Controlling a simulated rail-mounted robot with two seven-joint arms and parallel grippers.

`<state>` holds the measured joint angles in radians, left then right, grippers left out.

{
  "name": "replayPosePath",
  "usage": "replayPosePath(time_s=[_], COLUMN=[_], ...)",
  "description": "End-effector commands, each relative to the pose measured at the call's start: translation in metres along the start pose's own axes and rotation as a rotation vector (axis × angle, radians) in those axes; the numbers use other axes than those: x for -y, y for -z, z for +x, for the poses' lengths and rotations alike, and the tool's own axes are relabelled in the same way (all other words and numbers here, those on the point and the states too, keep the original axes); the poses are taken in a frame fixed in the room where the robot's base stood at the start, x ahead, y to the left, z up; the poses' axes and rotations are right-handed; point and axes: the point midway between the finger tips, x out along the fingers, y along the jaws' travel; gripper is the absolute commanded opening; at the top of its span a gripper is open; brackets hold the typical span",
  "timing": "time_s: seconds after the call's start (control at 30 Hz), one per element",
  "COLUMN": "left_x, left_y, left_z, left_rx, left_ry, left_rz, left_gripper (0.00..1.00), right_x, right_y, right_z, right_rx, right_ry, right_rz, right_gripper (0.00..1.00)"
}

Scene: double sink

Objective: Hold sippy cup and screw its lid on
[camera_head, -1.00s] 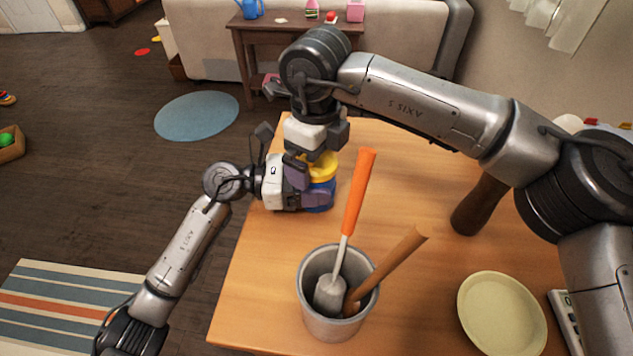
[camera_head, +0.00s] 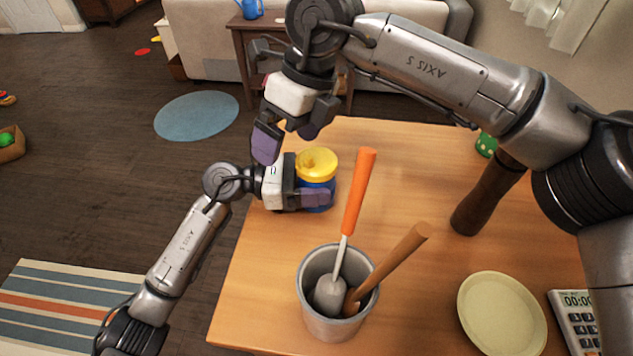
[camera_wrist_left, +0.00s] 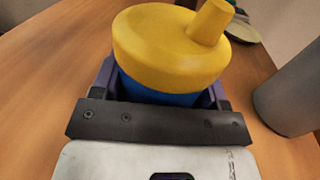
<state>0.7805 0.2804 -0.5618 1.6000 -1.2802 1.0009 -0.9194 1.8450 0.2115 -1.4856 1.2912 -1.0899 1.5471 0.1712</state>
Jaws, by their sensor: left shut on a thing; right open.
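The sippy cup (camera_head: 320,185) has a blue body and stands upright on the wooden table near its left edge. Its yellow lid (camera_head: 317,163) with a spout sits on top of the body. My left gripper (camera_head: 315,191) is shut around the blue body from the left. In the left wrist view the yellow lid (camera_wrist_left: 165,50) covers most of the blue cup body (camera_wrist_left: 155,90) between the fingers. I cannot tell how tightly the lid sits. My right gripper (camera_head: 288,140) is open and empty, above and to the upper left of the lid, not touching it.
A grey utensil pot (camera_head: 318,322) with an orange-handled tool and a wooden-handled tool stands in front of the cup. A dark wooden mill (camera_head: 487,195), a pale plate (camera_head: 500,315) and a calculator (camera_head: 577,322) are on the right. Table right of the cup is clear.

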Motion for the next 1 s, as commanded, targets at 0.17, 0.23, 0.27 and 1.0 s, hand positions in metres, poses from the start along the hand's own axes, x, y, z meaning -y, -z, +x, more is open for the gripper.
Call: replayPosePath(time_s=[0.17,0.23,0.27,1.0], left_x=[0.0,0.0,0.0,0.0], left_y=[0.0,0.0,0.0,0.0], left_z=[0.0,0.0,0.0,0.0], left_rx=[0.0,0.0,0.0,0.0], left_ry=[0.0,0.0,0.0,0.0], left_rz=[0.0,0.0,0.0,0.0], left_gripper=[0.02,0.02,0.02,0.02], right_x=[-0.046,-0.064,-0.071,0.006], right_y=[-0.028,-0.044,-0.052,-0.165], right_z=[-0.03,-0.043,-0.049,-0.166], right_rx=[0.21,0.303,0.343,1.063], right_ry=[-0.314,-0.444,-0.499,-1.34], right_rz=[0.077,0.128,0.155,1.534], right_gripper=[0.96,0.96,0.96,0.96])
